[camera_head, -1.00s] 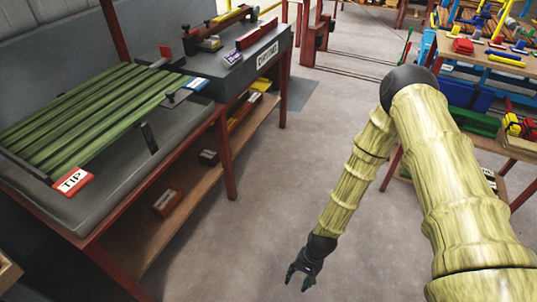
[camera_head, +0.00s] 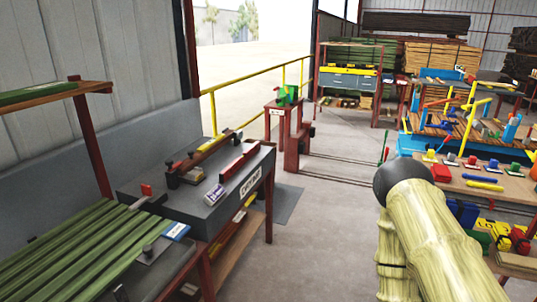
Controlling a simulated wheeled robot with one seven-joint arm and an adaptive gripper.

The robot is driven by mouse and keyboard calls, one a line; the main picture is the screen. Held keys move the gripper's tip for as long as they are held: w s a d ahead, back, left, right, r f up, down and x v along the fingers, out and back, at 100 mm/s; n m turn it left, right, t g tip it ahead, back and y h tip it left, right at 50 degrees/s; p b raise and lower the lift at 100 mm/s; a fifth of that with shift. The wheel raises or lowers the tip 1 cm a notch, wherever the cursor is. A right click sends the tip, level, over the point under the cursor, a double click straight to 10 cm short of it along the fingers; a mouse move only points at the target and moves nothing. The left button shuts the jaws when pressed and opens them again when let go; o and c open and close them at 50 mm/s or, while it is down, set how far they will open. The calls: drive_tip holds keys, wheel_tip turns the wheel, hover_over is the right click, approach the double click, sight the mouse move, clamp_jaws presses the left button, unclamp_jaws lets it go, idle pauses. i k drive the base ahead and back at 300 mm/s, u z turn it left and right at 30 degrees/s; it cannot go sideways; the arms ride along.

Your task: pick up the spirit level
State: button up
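I cannot make out a spirit level for certain. A small yellow bar (camera_head: 484,185) lies on the wooden bench top at the right, but it is too small to identify. Long red and brown bars (camera_head: 240,161) lie on the grey table at the left, also not clearly a level. My arm shows at the lower right, and my gripper is out of view below the picture.
The grey table (camera_head: 225,205) and a rack of green slats (camera_head: 75,240) stand at the left. The wooden bench (camera_head: 465,172) with several coloured tools stands at the right. Grey floor (camera_head: 325,215) lies clear between them. A yellow railing (camera_head: 255,95) runs behind.

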sight(236, 164)
drive_tip(key=z, duration=0.1)
drive_tip(key=i, duration=1.65)
drive_tip(key=u, duration=0.3)
